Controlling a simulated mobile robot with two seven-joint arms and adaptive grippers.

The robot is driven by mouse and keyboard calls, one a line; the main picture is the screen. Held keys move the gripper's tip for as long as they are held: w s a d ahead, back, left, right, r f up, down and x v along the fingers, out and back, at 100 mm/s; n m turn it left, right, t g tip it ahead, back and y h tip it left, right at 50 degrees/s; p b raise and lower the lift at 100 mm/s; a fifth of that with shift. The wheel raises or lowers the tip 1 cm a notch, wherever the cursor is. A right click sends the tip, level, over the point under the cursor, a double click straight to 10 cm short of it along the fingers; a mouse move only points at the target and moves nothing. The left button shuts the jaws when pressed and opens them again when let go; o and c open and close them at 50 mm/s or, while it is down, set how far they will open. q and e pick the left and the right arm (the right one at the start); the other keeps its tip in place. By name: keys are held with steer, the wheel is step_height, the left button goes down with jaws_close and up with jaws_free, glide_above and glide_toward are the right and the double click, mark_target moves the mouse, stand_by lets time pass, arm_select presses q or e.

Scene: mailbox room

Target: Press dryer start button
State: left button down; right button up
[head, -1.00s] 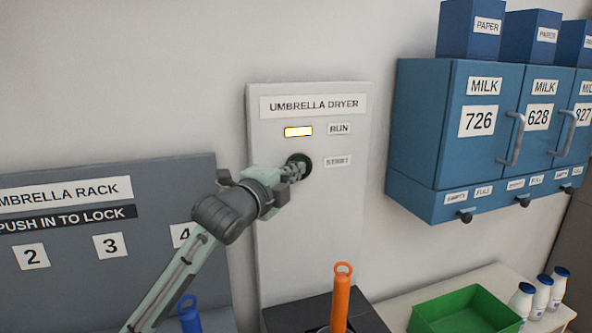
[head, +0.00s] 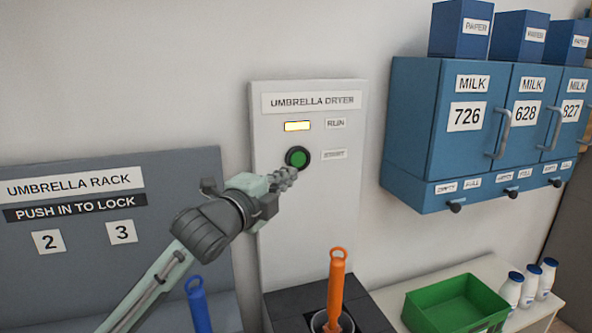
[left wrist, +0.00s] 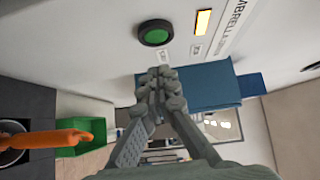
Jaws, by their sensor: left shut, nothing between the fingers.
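The umbrella dryer (head: 310,225) is a tall pale panel on the wall. Its round green start button (head: 297,158) with a dark ring sits left of the START label (head: 334,155). The run lamp (head: 297,126) above it glows yellow-white. My left gripper (head: 288,176) is shut and empty, just below the button in the head view. In the left wrist view the button (left wrist: 155,33) shows in full beyond the shut fingertips (left wrist: 162,74), with a visible gap. My right gripper is not in view.
An orange-handled umbrella (head: 336,290) stands in the dryer's dark base (head: 285,312). The umbrella rack (head: 75,255) is at left, with a blue handle (head: 197,303) before it. Blue milk boxes (head: 412,120) hang at right, above a green crate (head: 425,318) and white bottles (head: 530,287).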

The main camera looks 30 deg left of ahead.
arm_select(q)
steer(key=shift+s+d+r, duration=0.1)
steer(key=shift+s, duration=1.05)
steer(key=shift+s+d+r, duration=0.1)
steer(key=shift+s, duration=1)
